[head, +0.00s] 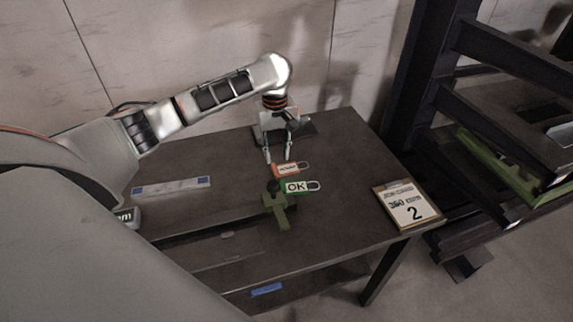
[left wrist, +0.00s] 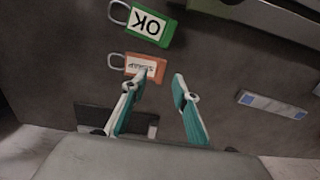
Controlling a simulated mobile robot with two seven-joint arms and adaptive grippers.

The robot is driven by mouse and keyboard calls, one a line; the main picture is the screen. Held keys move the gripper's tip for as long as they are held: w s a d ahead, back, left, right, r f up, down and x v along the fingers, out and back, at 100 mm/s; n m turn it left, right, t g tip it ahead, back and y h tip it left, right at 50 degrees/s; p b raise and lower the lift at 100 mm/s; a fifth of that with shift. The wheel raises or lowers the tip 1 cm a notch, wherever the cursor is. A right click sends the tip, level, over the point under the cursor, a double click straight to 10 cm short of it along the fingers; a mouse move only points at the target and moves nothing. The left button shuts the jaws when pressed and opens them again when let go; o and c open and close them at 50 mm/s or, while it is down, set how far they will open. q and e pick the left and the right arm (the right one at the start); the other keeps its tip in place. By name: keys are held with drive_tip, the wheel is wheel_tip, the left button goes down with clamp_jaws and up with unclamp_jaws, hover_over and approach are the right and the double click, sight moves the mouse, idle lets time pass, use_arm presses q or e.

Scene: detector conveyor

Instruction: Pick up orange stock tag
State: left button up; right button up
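The orange tag (head: 286,169) with a white label and a metal loop lies on the dark table (head: 345,150), just behind the green OK tag (head: 298,187). In the left wrist view the orange tag (left wrist: 145,68) lies just beyond the fingertips, nearer the left finger, its label reading SCRAP. The green tag (left wrist: 150,25) is farther up. My left gripper (head: 278,160) points down above the table near the orange tag. Its fingers (left wrist: 162,80) are apart with nothing between them. My right gripper is in neither view.
An olive-green tool-like object (head: 277,207) lies beside the green tag. A clipboard marked 2 (head: 407,204) lies at the table's right edge. A pale bar with blue ends (head: 171,187) lies at left. A dark rack (head: 480,130) stands at right.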

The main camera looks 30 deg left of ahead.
sight(275, 170)
use_arm(q)
drive_tip(key=shift+s+f, duration=0.2)
drive_tip(key=shift+f, duration=0.65)
drive_tip(key=shift+w+a+f, duration=0.1)
drive_tip(key=shift+a+f, duration=0.1)
drive_tip(key=shift+f, duration=1)
drive_tip(key=shift+w+a+f, duration=0.1)
drive_tip(key=shift+a+f, duration=0.05)
drive_tip(key=shift+f, duration=1)
clamp_jaws()
